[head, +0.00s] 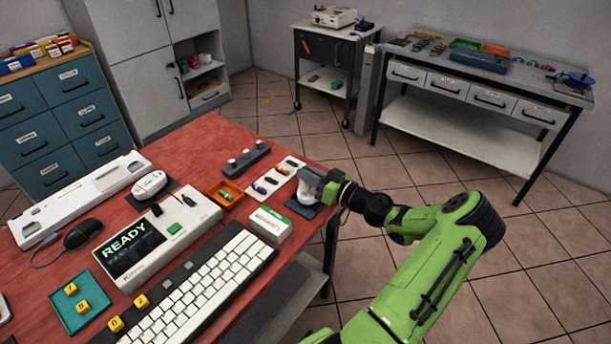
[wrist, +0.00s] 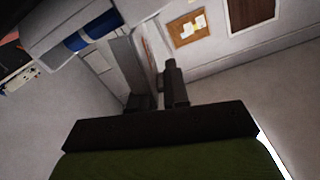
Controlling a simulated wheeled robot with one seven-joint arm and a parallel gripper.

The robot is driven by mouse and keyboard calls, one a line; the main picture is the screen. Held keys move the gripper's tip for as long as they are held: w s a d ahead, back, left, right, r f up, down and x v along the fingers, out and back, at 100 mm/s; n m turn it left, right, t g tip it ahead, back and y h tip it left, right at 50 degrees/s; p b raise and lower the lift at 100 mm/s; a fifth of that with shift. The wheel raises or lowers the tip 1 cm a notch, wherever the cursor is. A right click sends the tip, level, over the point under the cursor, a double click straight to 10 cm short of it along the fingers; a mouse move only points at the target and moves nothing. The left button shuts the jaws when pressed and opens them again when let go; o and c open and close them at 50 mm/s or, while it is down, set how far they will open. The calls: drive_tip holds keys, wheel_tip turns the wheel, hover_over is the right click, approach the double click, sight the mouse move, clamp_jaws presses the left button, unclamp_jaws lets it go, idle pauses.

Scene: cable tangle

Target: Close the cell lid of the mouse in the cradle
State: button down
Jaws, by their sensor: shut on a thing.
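The white mouse (head: 304,197) stands on the dark cradle (head: 297,209) at the table's right edge, partly hidden by my gripper (head: 318,182). My gripper comes in from the right and is at the mouse. The wrist view shows a pale grey body with a blue cell (wrist: 92,32) in it at the upper left. In that view my gripper (wrist: 157,88) is shut on a thin pale panel that looks like the cell lid (wrist: 126,65). The panel stands out beside the blue cell. Its exact angle and hinge are hard to tell.
A green-and-white box (head: 270,225), an orange tray (head: 226,193) and a white holder with small coloured items (head: 276,178) stand left of the cradle. The keyboard (head: 200,295) and a box reading READY (head: 150,245) lie nearer. Another white mouse (head: 149,184) lies farther left.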

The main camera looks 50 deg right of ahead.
drive_tip(key=d+m, duration=0.1)
drive_tip(key=m, duration=0.1)
drive_tip(key=d+f+m, duration=0.1)
drive_tip(key=m, duration=0.1)
drive_tip(key=shift+w+d+m+p, duration=0.1)
drive_tip(key=shift+m+p, duration=0.2)
drive_tip(key=shift+p, duration=0.05)
drive_tip(key=m, duration=0.1)
drive_tip(key=d+m, duration=0.1)
drive_tip(key=shift+f+m, duration=0.3)
drive_tip(key=shift+f, duration=0.05)
drive_tip(key=shift+w+d+f+m, duration=0.1)
drive_tip(key=shift+d+f+m, duration=0.25)
drive_tip(key=shift+m, duration=0.55)
drive_tip(key=shift+d+f+m, duration=0.2)
drive_tip(key=shift+f+m, duration=0.1)
drive_tip(key=shift+m, duration=0.6)
drive_tip(key=c, duration=1.2)
unclamp_jaws()
